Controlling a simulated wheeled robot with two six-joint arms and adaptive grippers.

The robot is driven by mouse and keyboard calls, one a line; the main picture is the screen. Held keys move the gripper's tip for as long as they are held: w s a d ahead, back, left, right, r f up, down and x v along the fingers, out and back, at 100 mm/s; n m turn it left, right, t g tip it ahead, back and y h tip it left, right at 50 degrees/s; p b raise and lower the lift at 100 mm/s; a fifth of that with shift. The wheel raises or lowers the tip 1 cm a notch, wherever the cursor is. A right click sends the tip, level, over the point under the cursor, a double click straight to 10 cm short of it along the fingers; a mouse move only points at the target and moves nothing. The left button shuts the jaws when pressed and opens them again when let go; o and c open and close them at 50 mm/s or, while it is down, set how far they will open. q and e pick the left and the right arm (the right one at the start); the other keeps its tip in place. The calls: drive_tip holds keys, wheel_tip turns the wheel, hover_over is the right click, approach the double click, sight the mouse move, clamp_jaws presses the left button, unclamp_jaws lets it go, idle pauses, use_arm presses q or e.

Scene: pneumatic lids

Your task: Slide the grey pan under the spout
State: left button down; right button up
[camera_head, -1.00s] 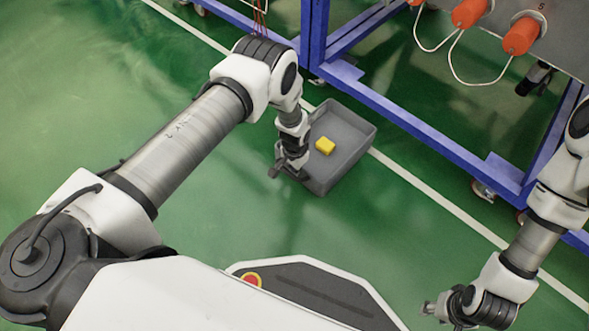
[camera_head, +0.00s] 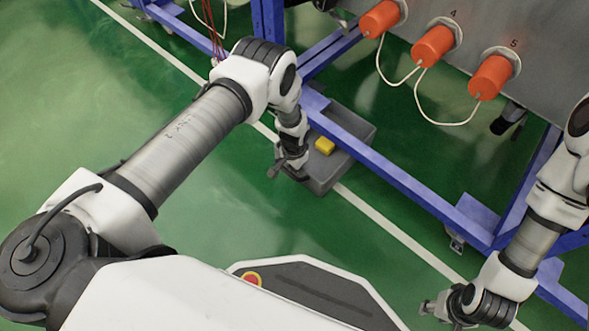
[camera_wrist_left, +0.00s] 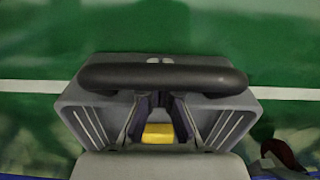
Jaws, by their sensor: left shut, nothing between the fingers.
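In the left wrist view, the pan (camera_wrist_left: 90,122) and block (camera_wrist_left: 157,133) lie straight ahead of my left gripper (camera_wrist_left: 161,112). My right gripper (camera_head: 432,308) is low at the right, away from the pan; its jaw state is unclear. I cannot identify the spout with certainty.
A blue frame (camera_head: 395,185) on casters (camera_head: 456,243) carries a grey metal panel (camera_head: 545,45) with orange caps (camera_head: 433,46) and hanging white cords. A dark tube (camera_head: 508,118) hangs below the panel. A white floor line (camera_head: 385,228) runs along the frame. The near green floor is clear.

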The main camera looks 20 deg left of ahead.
use_arm(q)
wheel_tip(320, 180, up, 10)
drive_tip(key=p, duration=0.8)
drive_tip(key=shift+p, duration=0.3)
drive_tip(key=shift+f, duration=0.1)
